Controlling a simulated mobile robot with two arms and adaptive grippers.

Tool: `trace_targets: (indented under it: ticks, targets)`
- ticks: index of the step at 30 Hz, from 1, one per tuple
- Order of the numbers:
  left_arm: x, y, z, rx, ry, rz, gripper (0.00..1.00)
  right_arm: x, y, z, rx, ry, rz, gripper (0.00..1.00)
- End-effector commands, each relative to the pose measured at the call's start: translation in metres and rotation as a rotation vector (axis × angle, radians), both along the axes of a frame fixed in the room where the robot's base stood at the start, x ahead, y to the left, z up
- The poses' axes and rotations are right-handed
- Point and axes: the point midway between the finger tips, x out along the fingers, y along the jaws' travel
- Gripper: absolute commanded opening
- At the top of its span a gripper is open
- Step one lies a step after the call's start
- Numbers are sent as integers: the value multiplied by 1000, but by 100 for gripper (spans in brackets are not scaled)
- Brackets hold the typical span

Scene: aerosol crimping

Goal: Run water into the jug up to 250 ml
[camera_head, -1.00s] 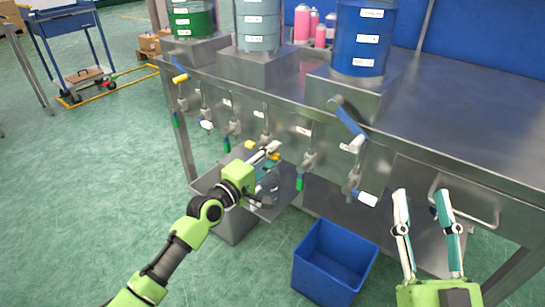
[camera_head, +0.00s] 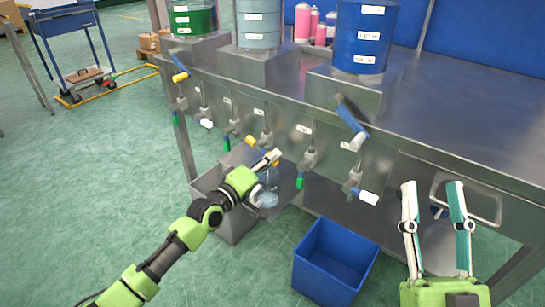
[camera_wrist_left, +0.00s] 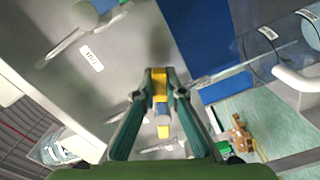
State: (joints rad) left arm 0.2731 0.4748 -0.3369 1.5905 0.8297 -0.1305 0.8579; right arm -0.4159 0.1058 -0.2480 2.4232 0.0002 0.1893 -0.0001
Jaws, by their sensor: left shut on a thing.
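My left gripper (camera_head: 272,160) is at a yellow tap handle (camera_head: 250,140) on the front of the steel bench. In the left wrist view its fingertips are closed on the yellow handle (camera_wrist_left: 160,84). A clear jug (camera_head: 266,200) shows just below my left gripper, over the steel sink or stand under the taps. A faint pale stream seems to run down into it. The jug's marks and water level are too small to read. My right gripper (camera_head: 433,187) is open and empty in front of the bench's right part.
Several other taps with white, green and blue handles line the bench front. A blue bin (camera_head: 335,262) stands on the floor below. Green, grey and blue drums (camera_head: 362,40) stand on the bench (camera_head: 450,110). The floor at left is clear up to a blue trolley (camera_head: 65,25).

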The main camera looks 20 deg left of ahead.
Motion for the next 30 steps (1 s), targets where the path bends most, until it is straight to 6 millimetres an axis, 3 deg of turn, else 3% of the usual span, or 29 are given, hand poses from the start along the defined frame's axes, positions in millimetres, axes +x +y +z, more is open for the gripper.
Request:
trace_targets:
  ticks: [8, 9, 11, 23, 30]
  targets:
    - [0, 1, -2, 20, -4, 0, 0, -1, 0, 1, 1, -5, 0, 40]
    - [0, 0, -2, 19, -4, 0, 13, -1, 0, 1, 1, -5, 0, 40]
    - [0, 0, -2, 19, -4, 0, 28, -1, 0, 1, 1, -4, 0, 40]
    - [-3, 1, -2, 17, -4, 0, 28, 0, 0, 1, 2, -3, 1, 40]
    - [-34, 13, -3, 17, -2, 1, 28, 0, 0, 0, 1, -3, 0, 40]
